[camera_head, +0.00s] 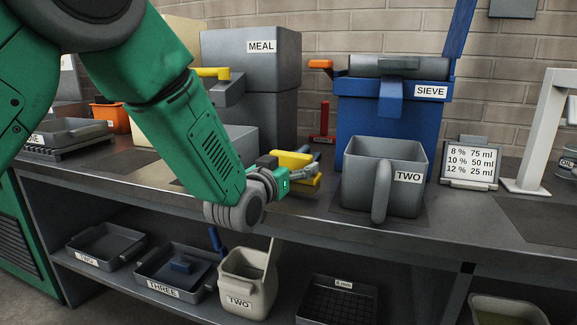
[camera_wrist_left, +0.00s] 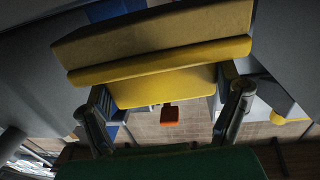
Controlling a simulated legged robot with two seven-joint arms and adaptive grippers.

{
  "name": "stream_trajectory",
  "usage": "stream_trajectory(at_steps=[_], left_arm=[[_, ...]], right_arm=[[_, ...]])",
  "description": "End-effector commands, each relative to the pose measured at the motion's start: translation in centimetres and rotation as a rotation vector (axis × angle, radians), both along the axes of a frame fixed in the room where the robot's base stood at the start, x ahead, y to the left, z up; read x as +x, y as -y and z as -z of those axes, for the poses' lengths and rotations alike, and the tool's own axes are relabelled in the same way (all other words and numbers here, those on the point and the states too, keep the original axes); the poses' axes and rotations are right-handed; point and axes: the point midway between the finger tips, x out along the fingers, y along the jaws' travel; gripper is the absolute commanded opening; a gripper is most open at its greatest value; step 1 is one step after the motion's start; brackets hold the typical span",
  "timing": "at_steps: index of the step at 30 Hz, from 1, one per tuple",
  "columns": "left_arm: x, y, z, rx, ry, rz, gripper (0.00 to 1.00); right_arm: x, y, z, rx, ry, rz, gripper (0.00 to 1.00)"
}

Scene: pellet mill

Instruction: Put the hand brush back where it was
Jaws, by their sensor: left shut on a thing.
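My left gripper (camera_head: 298,175) reaches in over the bench, to the left of the grey jug marked TWO. It is shut on a yellow thing (camera_head: 292,159) that looks like the hand brush. In the left wrist view the yellow brush (camera_wrist_left: 160,50) spans the top middle, a broad block with a brighter yellow edge, between the two fingers of the gripper (camera_wrist_left: 165,105). It appears to be just above or at the bench top; I cannot tell whether it touches. Its far side is hidden. My right gripper is not in view.
The jug TWO (camera_head: 405,190) stands close on the right, before the blue SIEVE machine (camera_head: 358,118). The grey MEAL bin (camera_head: 268,85) is behind. A sign (camera_head: 471,163) stands further right. The lower shelf holds trays, including THREE (camera_head: 150,275), and a pale container TWO (camera_head: 243,290).

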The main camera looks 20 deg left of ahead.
Motion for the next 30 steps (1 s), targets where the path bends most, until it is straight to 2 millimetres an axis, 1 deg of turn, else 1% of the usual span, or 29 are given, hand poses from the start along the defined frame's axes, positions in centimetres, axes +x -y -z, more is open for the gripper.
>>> stream_trajectory(at_steps=[6, 16, 30], left_arm=[[0.0, -0.1, 0.0, 0.000, 0.002, 0.000, 0.34], [0.0, -0.5, 1.3, 0.000, 0.001, 0.000, 0.34], [0.0, -0.5, 1.3, 0.000, 0.002, 0.001, 0.34]], right_arm=[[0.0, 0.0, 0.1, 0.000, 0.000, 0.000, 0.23], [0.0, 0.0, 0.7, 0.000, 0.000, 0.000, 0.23], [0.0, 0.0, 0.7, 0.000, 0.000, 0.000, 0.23]])
